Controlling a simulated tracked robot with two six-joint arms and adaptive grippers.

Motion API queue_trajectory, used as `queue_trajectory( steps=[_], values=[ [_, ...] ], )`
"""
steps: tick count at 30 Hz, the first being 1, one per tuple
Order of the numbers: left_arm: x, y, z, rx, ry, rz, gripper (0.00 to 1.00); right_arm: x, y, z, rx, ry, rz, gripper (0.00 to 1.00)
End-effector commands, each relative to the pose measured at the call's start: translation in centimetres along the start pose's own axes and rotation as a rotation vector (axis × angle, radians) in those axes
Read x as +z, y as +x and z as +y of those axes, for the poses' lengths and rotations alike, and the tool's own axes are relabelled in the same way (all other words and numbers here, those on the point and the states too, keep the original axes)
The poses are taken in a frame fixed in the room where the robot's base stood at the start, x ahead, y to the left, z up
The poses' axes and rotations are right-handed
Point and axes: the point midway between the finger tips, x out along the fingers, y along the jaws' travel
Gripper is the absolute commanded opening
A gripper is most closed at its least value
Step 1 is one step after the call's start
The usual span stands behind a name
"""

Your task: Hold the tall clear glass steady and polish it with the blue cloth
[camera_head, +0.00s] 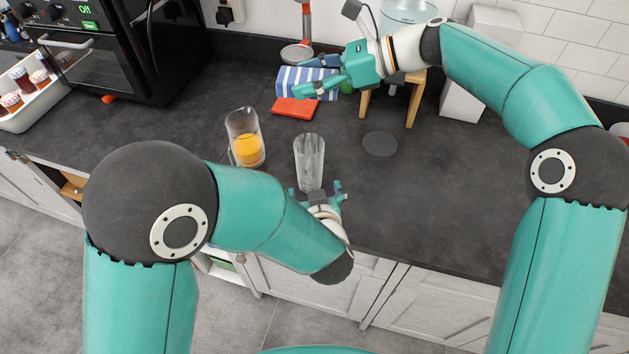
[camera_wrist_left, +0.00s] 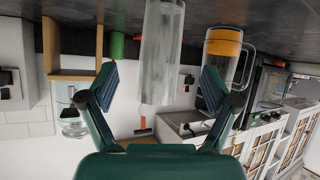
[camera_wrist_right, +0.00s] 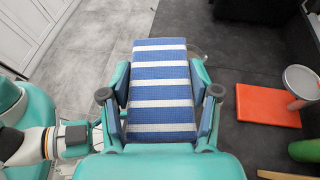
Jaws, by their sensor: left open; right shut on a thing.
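The tall clear glass (camera_head: 310,160) stands upright near the front edge of the dark counter. My left gripper (camera_head: 316,190) is open at its near side. In the left wrist view the picture is upside down, and the glass (camera_wrist_left: 160,55) shows between the two spread fingers, with gaps on both sides. My right gripper (camera_head: 315,77) is at the back of the counter, shut on the blue-and-white striped cloth (camera_head: 290,78). In the right wrist view the cloth (camera_wrist_right: 160,75) lies flat and folded between the fingers. The cloth is apart from the glass.
A jug of orange juice (camera_head: 249,150) stands just left of the glass. A flat orange-red pad (camera_head: 296,108) lies in front of the cloth. A dark round coaster (camera_head: 380,144) lies right of the glass. A wooden stand (camera_head: 412,105) is behind it. The counter's right side is clear.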

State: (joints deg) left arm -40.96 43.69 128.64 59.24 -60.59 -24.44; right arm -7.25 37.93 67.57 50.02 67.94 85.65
Motion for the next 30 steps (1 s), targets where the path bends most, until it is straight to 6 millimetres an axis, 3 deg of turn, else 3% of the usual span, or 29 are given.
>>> queue_trajectory(
  steps=[4,11,24,30],
  values=[
    [-1.9,-0.1,0.2,-0.017,0.063,0.091,0.88,0.0,0.0,0.0,0.0,0.0,0.0,0.29],
    [-2.5,1.5,0.2,-0.024,0.077,0.112,0.88,0.0,0.0,0.0,-0.001,0.0,0.0,0.29],
    [-3.2,9.0,0.0,-0.024,0.074,0.109,0.88,0.0,-0.1,0.0,-0.001,0.0,0.0,0.29],
    [-3.5,11.1,0.1,-0.021,0.075,0.11,0.88,0.0,-0.1,0.0,-0.002,0.001,0.0,0.29]
  ],
)
